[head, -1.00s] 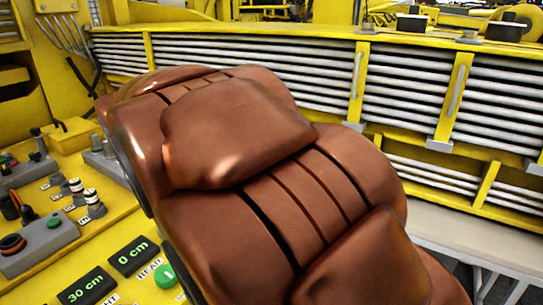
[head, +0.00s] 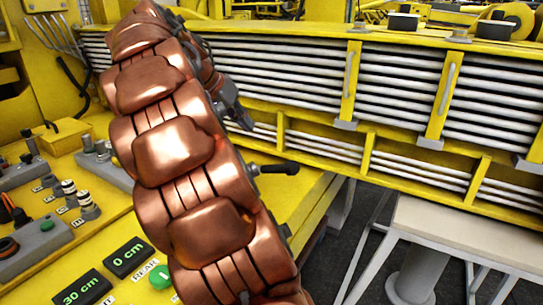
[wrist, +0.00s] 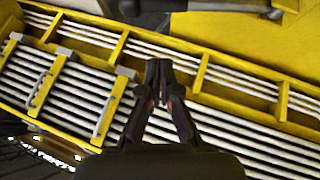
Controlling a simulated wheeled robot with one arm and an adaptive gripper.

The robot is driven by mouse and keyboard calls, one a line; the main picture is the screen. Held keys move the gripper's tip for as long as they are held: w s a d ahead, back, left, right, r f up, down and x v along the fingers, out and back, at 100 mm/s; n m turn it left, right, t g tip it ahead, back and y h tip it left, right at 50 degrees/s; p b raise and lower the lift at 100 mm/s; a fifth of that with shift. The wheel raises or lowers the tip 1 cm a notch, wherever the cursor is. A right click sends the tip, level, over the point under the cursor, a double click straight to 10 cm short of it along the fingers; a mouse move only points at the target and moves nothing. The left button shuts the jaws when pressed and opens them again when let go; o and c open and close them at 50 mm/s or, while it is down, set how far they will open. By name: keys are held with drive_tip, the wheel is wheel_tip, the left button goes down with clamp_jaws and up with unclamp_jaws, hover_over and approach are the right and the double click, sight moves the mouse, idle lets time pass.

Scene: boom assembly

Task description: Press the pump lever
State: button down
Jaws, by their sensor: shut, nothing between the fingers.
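A black lever handle (head: 278,168) on a short grey shaft sticks out to the right from behind my copper-coloured arm in the head view; it may be the pump lever, but its base is hidden. My gripper (head: 242,118) shows as dark fingers past the right side of my arm, above and left of this handle and apart from it. In the wrist view my gripper (wrist: 158,72) has its dark fingers together with nothing between them. It is in front of the yellow frame with white rods.
A yellow control panel (head: 95,235) with knobs, small levers and green displays lies at the left. A yellow rack of white rods (head: 400,75) runs across the back. A pale table (head: 460,235) stands at the right. Dark floor shows between panel and table.

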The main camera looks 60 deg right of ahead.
drive_tip(key=shift+d+r, duration=0.2)
drive_tip(key=shift+d, duration=0.25)
drive_tip(key=p, duration=0.3)
hover_over(272, 167)
drive_tip(key=w, duration=0.1)
drive_tip(key=f, duration=0.8)
drive_tip(key=shift+w+d, duration=0.15)
drive_tip(key=shift+d, duration=0.25)
drive_tip(key=shift+s+a+f+p, duration=0.2)
drive_tip(key=shift+f+p, duration=0.2)
drive_tip(key=shift+f, duration=0.2)
drive_tip(key=shift+s+a+f+p, duration=0.1)
drive_tip(key=shift+s+f+p, duration=0.1)
drive_tip(key=shift+f, duration=0.4)
drive_tip(key=shift+s+a+f+p, duration=0.1)
drive_tip(key=shift+s+f+p, duration=0.1)
drive_tip(key=shift+f, duration=0.35)
